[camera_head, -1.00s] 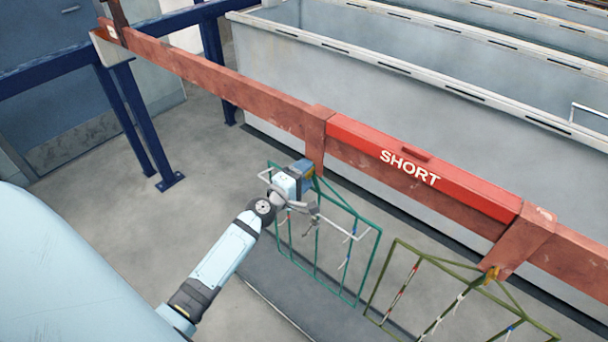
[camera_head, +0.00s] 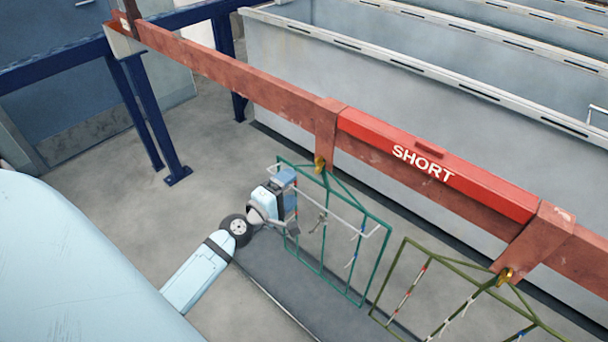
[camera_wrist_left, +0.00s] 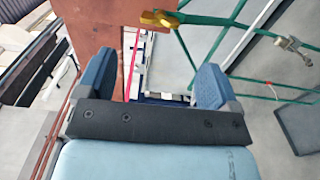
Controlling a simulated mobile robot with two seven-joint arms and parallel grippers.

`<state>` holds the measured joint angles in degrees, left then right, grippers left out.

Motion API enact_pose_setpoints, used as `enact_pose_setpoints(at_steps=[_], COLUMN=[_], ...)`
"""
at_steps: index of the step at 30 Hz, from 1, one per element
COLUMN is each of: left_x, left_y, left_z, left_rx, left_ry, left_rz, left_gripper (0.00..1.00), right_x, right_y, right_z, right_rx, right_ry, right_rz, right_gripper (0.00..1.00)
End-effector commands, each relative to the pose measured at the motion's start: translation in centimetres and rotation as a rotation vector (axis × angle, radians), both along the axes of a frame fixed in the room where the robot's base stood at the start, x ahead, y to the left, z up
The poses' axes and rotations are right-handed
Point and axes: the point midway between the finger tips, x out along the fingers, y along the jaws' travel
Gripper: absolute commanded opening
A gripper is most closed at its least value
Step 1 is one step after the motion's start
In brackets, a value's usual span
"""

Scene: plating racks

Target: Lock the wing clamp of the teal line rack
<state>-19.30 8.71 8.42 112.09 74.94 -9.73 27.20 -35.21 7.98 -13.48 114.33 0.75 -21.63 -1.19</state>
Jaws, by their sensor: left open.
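The teal line rack (camera_head: 385,245) is a green wire frame hanging below the copper-red bar. Its brass wing clamp (camera_head: 320,164) sits at the top of the frame, against the bar's hanger. In the left wrist view the yellow clamp (camera_wrist_left: 160,18) shows near the top edge, beyond the fingers, with its wing lying roughly across the picture. My left gripper (camera_head: 286,182) is beside the rack's upper left corner, below and left of the clamp and apart from it. In the wrist view its two blue fingers (camera_wrist_left: 152,82) are wide apart with nothing between them. My right gripper is not in view.
An olive rack (camera_head: 450,290) hangs to the right with its own brass clamp (camera_head: 504,277). A red block marked SHORT (camera_head: 435,165) lies on the bar (camera_head: 230,82). Grey tanks (camera_head: 400,115) stand behind. Open floor (camera_head: 120,190) lies to the left.

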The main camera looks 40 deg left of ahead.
Motion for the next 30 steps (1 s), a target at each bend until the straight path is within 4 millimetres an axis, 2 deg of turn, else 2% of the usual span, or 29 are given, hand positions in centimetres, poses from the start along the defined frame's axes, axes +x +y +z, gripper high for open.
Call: enact_pose_setpoints(at_steps=[3,9,30], left_x=[-2.3,-4.1,-4.5], left_y=[0.2,0.3,0.1], left_z=[-0.3,-0.1,0.0], left_rx=[0.002,0.002,0.017], left_ry=[0.002,0.001,0.005], left_rz=[-0.002,0.0,-0.005], left_gripper=[0.87,0.87,0.87], right_x=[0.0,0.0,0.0], right_y=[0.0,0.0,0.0], right_z=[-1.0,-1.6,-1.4], right_rx=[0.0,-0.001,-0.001], right_ry=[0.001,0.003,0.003], right_rz=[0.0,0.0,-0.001], right_gripper=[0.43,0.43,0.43])
